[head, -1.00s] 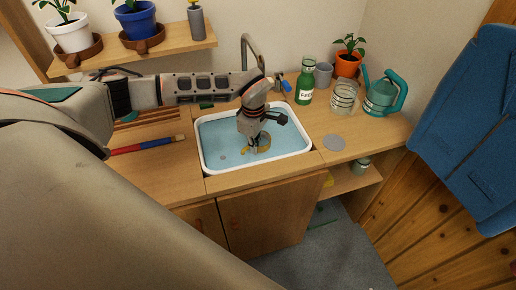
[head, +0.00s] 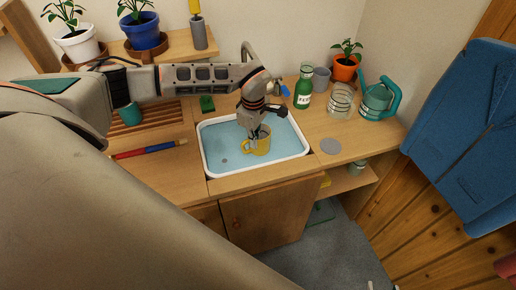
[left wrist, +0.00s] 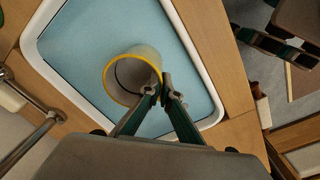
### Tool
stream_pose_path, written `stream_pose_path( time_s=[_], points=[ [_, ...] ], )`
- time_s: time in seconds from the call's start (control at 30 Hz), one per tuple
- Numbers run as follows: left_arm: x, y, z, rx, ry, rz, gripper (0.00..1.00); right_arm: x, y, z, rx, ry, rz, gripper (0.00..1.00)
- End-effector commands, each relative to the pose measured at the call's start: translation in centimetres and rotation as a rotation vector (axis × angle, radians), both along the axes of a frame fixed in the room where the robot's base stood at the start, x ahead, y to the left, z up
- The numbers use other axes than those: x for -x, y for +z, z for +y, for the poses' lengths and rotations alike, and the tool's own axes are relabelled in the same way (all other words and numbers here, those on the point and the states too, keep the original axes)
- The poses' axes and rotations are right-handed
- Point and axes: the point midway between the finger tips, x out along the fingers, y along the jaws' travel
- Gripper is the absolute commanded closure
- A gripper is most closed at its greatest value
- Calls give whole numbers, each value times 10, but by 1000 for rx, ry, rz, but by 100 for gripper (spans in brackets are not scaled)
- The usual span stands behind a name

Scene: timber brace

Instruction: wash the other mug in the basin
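The yellow mug (head: 262,147) is in the white-rimmed basin (head: 206,160), which holds blue water. Its open mouth and yellow rim show in the left wrist view (left wrist: 108,83), with a greyish inside. My left gripper (head: 254,143) points down into the basin at the mug. In the left wrist view its fingertips (left wrist: 163,88) are close together at the mug's rim and appear shut on its wall. A teal mug (head: 129,114) stands on the slatted wooden rack at left, partly behind my arm. My right gripper is not in view.
A green sponge (head: 207,103) lies behind the basin's left corner, near the tap (head: 247,55). A green bottle (head: 303,92), grey cup (head: 321,78), glass jar (head: 340,101) and teal watering can (head: 378,98) stand right. A red-blue stick (head: 148,149) lies left. The front right counter is mostly clear.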

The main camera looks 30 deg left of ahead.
Motion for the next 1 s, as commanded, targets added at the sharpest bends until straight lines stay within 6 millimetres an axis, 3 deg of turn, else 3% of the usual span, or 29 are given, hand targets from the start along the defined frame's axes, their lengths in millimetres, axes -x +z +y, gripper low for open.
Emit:
stream_pose_path(
  time_s=[0.7, 1.0],
  points=[
    [-1, 58, 0, 0, -1, -3, 100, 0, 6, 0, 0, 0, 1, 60],
    [0, 61, 0, 0, 0, -1, 100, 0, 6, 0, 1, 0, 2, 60]
  ],
)
